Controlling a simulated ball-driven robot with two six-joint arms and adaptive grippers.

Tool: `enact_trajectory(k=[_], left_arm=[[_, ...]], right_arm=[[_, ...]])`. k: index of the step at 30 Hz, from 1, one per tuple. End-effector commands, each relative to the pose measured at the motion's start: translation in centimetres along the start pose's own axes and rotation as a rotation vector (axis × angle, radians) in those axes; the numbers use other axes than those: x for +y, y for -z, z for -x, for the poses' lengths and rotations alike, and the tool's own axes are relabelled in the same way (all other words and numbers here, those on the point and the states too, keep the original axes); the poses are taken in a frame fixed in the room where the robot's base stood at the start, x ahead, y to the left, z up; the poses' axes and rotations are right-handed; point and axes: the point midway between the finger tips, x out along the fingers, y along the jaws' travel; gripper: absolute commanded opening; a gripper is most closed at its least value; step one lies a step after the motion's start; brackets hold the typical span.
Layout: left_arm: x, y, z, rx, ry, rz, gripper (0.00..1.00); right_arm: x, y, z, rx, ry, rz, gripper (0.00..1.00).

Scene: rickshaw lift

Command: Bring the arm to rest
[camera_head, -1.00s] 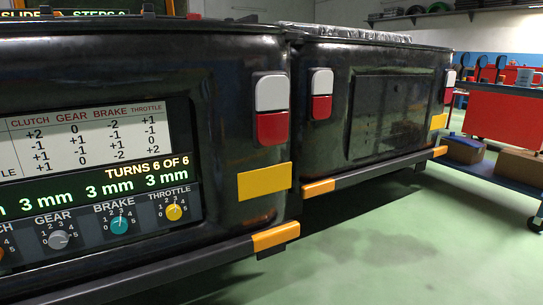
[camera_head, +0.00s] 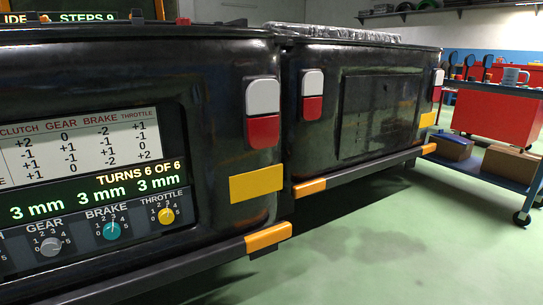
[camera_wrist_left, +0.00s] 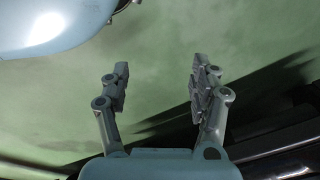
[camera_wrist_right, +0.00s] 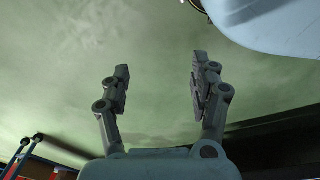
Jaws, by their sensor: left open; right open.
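My left gripper (camera_wrist_left: 158,85) shows in the left wrist view with its two fingers apart and nothing between them. Green floor lies beyond the fingers. My right gripper (camera_wrist_right: 158,85) shows in the right wrist view, also with fingers apart and empty, over green floor. Neither arm shows in the head view. The head view holds a black vehicle (camera_head: 120,85) on the left, with a control panel (camera_head: 90,185) of knobs. Its display reads "TURNS 6 OF 6" and several "3 mm" values.
A second black vehicle body (camera_head: 380,110) stands beside the first. A blue trolley (camera_head: 490,160) with a red cabinet (camera_head: 500,118) and brown boxes (camera_head: 510,161) is at the right. Green floor (camera_head: 410,240) is open at the lower right.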

Motion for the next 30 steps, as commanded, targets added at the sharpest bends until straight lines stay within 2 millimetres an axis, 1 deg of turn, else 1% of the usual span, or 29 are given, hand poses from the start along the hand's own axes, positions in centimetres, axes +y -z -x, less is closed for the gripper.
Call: enact_trajectory(k=[1, 5, 8, 10, 11, 14, 15, 18, 21, 22, 23, 30], left_arm=[[-0.1, -0.2, 0.1, 0.001, 0.001, 0.003, 0.63], [-0.4, -1.4, -1.3, -0.002, 0.002, 0.009, 0.63], [-0.6, -2.9, -2.3, -0.007, 0.003, 0.014, 0.63], [-0.7, -4.3, -3.0, -0.011, 0.004, 0.018, 0.63], [-0.8, -5.1, -3.2, -0.013, 0.004, 0.020, 0.63], [-0.9, -8.3, -3.5, -0.024, 0.005, 0.026, 0.63], [-0.9, -9.8, -3.6, -0.028, 0.005, 0.028, 0.63], [-0.9, -13.3, -3.4, -0.042, 0.004, 0.033, 0.63], [-0.8, -16.0, -3.0, -0.053, 0.003, 0.035, 0.63], [-0.8, -16.6, -2.9, -0.055, 0.003, 0.036, 0.63], [-0.7, -17.1, -2.8, -0.056, 0.002, 0.036, 0.63], [-0.7, -17.1, -2.8, -0.056, 0.002, 0.036, 0.63]], right_arm=[[0.2, -0.2, 0.1, 0.001, -0.001, -0.003, 0.63], [0.4, -1.5, -1.3, -0.003, -0.004, -0.008, 0.63], [0.6, -2.9, -2.3, -0.007, -0.005, -0.013, 0.63], [0.8, -4.4, -2.9, -0.012, -0.006, -0.016, 0.63], [0.8, -5.1, -3.1, -0.015, -0.007, -0.018, 0.63], [1.0, -8.4, -3.5, -0.026, -0.007, -0.024, 0.63], [1.0, -9.8, -3.5, -0.031, -0.007, -0.026, 0.63], [1.0, -13.3, -3.3, -0.044, -0.006, -0.031, 0.63], [0.9, -16.0, -2.9, -0.055, -0.005, -0.033, 0.63], [0.8, -16.6, -2.8, -0.058, -0.005, -0.034, 0.63], [0.8, -17.1, -2.7, -0.059, -0.005, -0.034, 0.63], [0.8, -17.1, -2.7, -0.059, -0.005, -0.034, 0.63]])
